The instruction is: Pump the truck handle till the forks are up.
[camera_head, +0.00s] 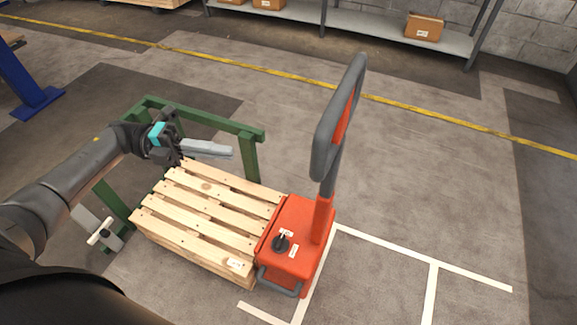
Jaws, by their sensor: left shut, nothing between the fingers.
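The pallet truck (300,235) is a red-orange body on the floor at the right end of the wooden pallet. Its handle (331,135) stands nearly upright and ends in a dark grey loop. A black knob sits on top of the body. The forks are hidden under the pallet (215,215), so their height cannot be told. My left gripper (228,152) is shut and empty above the far edge of the pallet, to the left of the handle and apart from it. My right gripper is out of view.
A green frame (205,118) stands around the far and left sides of the pallet. A blue post (22,85) is at far left. A shelf (370,35) with cardboard boxes (424,27) stands at the back. The floor to the right is clear, with white and yellow lines.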

